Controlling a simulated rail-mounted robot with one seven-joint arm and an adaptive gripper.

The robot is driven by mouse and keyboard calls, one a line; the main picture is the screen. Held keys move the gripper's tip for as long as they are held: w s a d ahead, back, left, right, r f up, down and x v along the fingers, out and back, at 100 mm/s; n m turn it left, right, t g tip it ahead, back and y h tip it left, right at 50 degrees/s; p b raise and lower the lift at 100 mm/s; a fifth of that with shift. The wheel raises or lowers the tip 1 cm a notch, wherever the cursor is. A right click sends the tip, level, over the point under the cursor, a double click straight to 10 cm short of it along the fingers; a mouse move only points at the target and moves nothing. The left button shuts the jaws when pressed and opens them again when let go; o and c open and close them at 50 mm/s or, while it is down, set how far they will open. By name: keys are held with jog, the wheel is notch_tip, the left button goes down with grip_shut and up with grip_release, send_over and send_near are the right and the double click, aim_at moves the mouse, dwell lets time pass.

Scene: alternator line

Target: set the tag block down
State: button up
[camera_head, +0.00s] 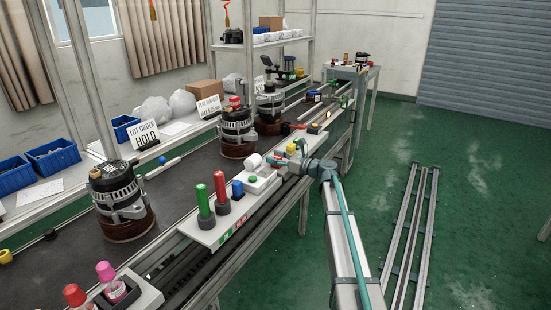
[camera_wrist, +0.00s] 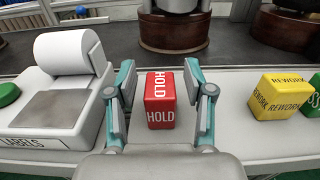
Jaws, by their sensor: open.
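The red tag block marked HOLD (camera_wrist: 160,104) appears to rest upright on the white ledge (camera_wrist: 232,128) in the wrist view. My gripper (camera_wrist: 160,80) is open, with one finger on each side of the block and a visible gap at both sides. In the head view my gripper (camera_head: 287,159) is at the ledge beside the label printer, and the red block is small and mostly hidden there. A yellow block marked REWORK (camera_wrist: 283,95) stands to the right of the gripper. A green block (camera_wrist: 314,98) is partly cut off at the right edge.
A white label printer (camera_wrist: 60,100) with a paper roll stands close to the left finger. Behind the ledge, alternators (camera_head: 237,125) stand on round brown bases along the dark conveyor (camera_head: 180,185). Green and red handled tools (camera_head: 221,188) stand further left on the ledge.

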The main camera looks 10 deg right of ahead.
jog(key=shift+r, duration=0.1)
